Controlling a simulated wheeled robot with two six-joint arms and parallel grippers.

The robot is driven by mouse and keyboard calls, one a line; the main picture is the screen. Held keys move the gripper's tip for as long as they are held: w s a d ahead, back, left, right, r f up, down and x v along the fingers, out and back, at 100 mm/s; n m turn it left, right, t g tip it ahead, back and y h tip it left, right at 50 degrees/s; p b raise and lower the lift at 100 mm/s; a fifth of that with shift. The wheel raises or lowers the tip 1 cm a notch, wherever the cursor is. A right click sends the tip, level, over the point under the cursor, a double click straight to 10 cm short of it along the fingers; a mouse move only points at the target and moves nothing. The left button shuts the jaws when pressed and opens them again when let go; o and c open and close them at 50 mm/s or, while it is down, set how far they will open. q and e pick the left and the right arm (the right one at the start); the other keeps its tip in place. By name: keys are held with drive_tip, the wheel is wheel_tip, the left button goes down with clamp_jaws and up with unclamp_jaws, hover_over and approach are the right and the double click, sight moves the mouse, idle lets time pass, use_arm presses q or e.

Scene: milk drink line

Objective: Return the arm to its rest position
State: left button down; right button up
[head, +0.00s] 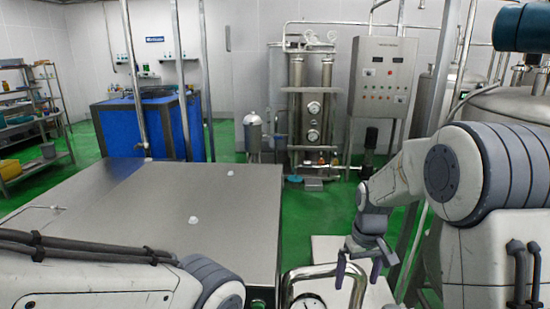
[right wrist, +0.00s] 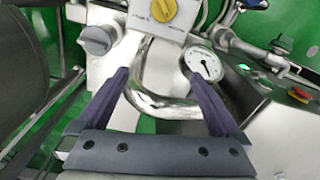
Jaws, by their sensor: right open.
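My right arm (head: 470,180) comes in from the right in the head view, bent downward. Its gripper (head: 358,272) points down beside a bent steel pipe (head: 325,270). In the right wrist view the two dark purple fingers (right wrist: 156,76) are spread apart. The curved pipe (right wrist: 165,108) shows between them, and the fingers are not closed on it; whether either touches it I cannot tell. My left arm (head: 100,285) lies along the bottom left of the head view. Its gripper is out of view.
A wide steel-topped table (head: 150,215) fills the left middle. A round gauge (right wrist: 203,65), a yellow knob (right wrist: 163,10), a grey knob (right wrist: 97,40) and a red button (right wrist: 299,94) are near the right gripper. A control cabinet (head: 383,80) and steel tank (head: 515,105) stand behind. Green floor lies between.

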drive_tip(key=s+a+r+n, duration=0.2)
drive_tip(key=s+a+r, duration=0.2)
drive_tip(key=s+a, duration=0.55)
drive_tip(key=s+a+n, duration=0.1)
drive_tip(key=s+a, duration=0.2)
drive_tip(key=s, duration=0.5)
drive_tip(key=s+a+r+n, duration=0.1)
drive_tip(key=s+a+n, duration=0.1)
drive_tip(key=s, duration=0.7)
drive_tip(key=shift+a+y, duration=0.4)
drive_tip(key=shift+s, duration=0.1)
